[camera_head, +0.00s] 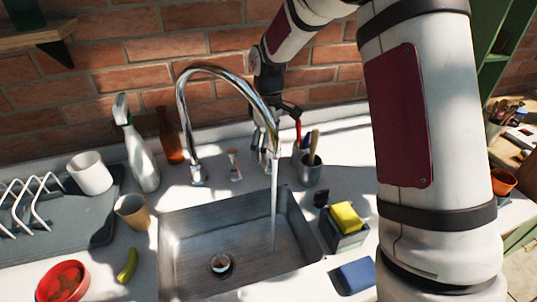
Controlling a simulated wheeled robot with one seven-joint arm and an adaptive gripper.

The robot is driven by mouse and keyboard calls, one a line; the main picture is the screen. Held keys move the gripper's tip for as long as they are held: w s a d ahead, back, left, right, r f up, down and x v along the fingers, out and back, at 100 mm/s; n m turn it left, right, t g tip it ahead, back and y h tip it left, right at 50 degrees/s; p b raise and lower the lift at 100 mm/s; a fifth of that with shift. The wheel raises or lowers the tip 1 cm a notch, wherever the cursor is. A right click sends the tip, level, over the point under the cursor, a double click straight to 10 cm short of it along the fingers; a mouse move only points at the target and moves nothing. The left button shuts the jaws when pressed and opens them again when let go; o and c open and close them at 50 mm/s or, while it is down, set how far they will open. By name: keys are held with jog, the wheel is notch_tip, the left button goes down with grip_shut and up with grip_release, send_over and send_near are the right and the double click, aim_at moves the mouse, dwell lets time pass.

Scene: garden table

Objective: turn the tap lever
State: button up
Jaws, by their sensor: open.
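The chrome tap (181,110) stands behind the sink, with its high curved spout reaching right over the basin. A stream of water (274,205) runs from it into the sink (185,250). A shorter chrome part (259,150), possibly the lever's mount, stands behind the end of the spout. My gripper (287,111) is open near the top of this part, just right of the spout. The spout and my own wrist partly hide it, and I cannot tell whether it touches the lever.
A metal cup (311,172) with utensils stands right of the tap. A caddy (345,238) holds a yellow sponge (346,216). A spray bottle (141,155) and a brown bottle (170,140) stand left. The brick wall (120,55) is close behind. My arm covers the right side.

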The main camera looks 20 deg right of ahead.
notch_tip(320, 180, up, 8)
dwell(0.8)
